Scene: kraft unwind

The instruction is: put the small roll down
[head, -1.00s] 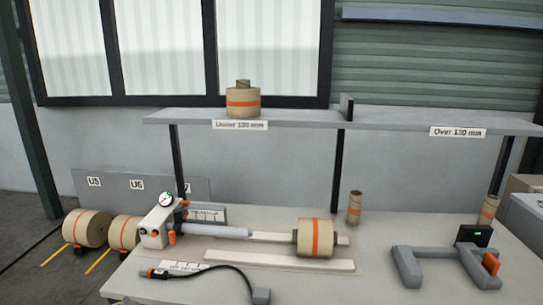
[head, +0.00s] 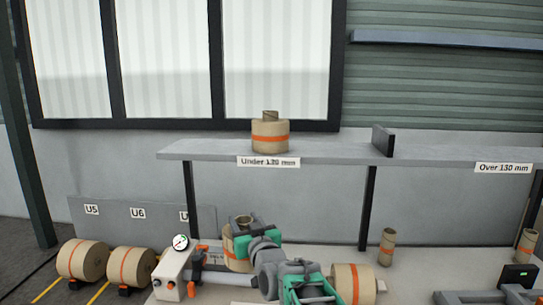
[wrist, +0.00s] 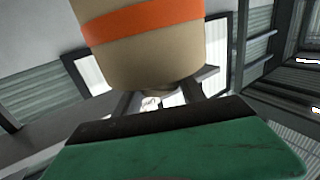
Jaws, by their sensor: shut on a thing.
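A small brown kraft roll (head: 236,256) with an orange band is held by my gripper (head: 246,236), left of centre in the head view. My gripper is shut on it, and its green finger lies against the roll's side. The roll appears in front of the shelf's level and lower, above the bench's left part; its exact height cannot be told. In the wrist view the roll (wrist: 145,50) fills the top centre, above a green finger (wrist: 180,150). The shelf (head: 335,149) carries a label "Under 130 mm" at left and "Over 130 mm" at right.
Another banded roll (head: 270,137) stands on the shelf's left part, left of a dark divider (head: 382,141). Shelf between them is clear. A larger roll (head: 352,283) lies on the bench near a small core (head: 387,247). A gauge unit (head: 174,270) stands at left.

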